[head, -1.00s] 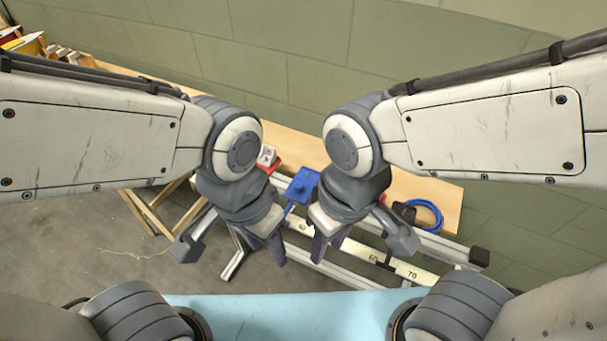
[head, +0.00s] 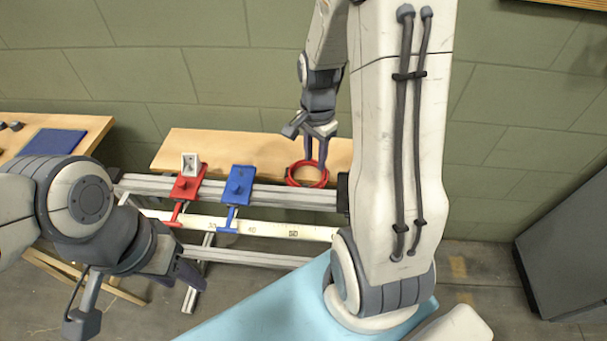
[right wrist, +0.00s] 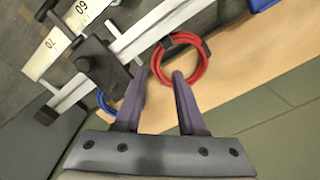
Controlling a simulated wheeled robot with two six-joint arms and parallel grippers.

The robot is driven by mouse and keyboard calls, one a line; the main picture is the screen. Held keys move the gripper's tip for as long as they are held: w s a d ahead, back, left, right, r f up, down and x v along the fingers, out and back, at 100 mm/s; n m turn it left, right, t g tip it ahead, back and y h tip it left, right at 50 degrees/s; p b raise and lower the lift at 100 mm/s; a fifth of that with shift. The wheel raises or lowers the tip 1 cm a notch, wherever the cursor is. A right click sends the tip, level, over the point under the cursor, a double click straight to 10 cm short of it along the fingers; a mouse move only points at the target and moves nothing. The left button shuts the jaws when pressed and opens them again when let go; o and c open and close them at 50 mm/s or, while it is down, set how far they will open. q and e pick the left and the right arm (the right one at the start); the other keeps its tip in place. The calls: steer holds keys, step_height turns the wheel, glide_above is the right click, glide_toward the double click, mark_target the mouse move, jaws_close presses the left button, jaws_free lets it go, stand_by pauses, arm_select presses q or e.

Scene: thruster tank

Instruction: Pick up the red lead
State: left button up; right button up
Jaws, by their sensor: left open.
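The red lead (head: 307,186) is a coiled ring lying on the wooden bench behind the rail in the head view. It also shows in the right wrist view (right wrist: 203,64), just beyond the fingertips. My right gripper (head: 315,163) points down at the coil, its fingertips overlapping the coil's far part in the head view. In the right wrist view its fingers (right wrist: 160,72) are apart with nothing between them. Whether they touch the lead I cannot tell. My left gripper (head: 188,270) is open and empty at the lower left, in front of the rail, away from the lead.
A red clamp (head: 186,187) and a blue clamp (head: 238,187) sit on the metal rail left of the lead. A numbered scale (head: 270,229) runs along the front. In the right wrist view, a black block (right wrist: 104,66) and part of a blue coil (right wrist: 103,100) are beside the fingers.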

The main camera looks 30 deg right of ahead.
steer(key=m, duration=0.1)
glide_above(319, 184)
step_height(319, 184, down, 5)
steer(key=shift+r, duration=0.1)
steer(key=shift+f+b, duration=0.4)
steer(key=shift+f, duration=2.85)
jaws_close()
